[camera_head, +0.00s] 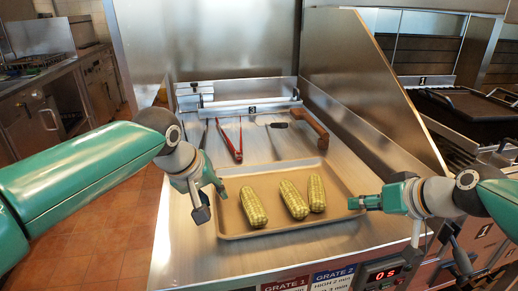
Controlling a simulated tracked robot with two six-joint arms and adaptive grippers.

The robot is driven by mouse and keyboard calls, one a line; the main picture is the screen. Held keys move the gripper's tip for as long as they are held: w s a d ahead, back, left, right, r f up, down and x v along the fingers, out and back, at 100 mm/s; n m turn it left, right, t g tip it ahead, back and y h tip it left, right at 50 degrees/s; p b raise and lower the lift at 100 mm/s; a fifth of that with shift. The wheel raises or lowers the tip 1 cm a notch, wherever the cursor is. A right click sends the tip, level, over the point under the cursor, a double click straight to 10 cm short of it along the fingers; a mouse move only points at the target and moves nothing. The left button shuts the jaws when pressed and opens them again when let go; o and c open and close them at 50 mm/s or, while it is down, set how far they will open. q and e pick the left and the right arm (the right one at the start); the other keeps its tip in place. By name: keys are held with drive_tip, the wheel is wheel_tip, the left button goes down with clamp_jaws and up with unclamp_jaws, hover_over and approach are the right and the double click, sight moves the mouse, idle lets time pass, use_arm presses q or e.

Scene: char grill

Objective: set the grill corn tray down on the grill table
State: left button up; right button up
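A shallow tan metal tray (265,229) lies flat on the steel grill table (182,262), with three yellow corn cobs (294,200) on it. My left gripper (212,203) is at the tray's left rim, its two fingers spread apart, one over the tray side and one outside. My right gripper (386,218) is at the tray's right rim, its fingers also spread, one reaching over the tray. I cannot tell whether either gripper touches the rim.
Behind the tray lie red tongs (231,147), a spatula (277,125) and a wooden-handled tool (310,124). A steel side wall (365,80) rises at right. The table's front carries grill labels (333,277) and a red digital display (383,274).

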use_arm(q)
drive_tip(key=shift+d, duration=0.1)
use_arm(e)
drive_tip(key=shift+f, duration=0.1)
use_arm(q)
drive_tip(key=shift+s+r, duration=0.15)
drive_tip(key=shift+r, duration=0.25)
use_arm(e)
drive_tip(key=shift+s+a+f, duration=0.1)
drive_tip(key=shift+s, duration=0.1)
use_arm(q)
drive_tip(key=v, duration=0.7)
use_arm(e)
drive_tip(key=shift+v, duration=4)
drive_tip(key=shift+w, duration=0.15)
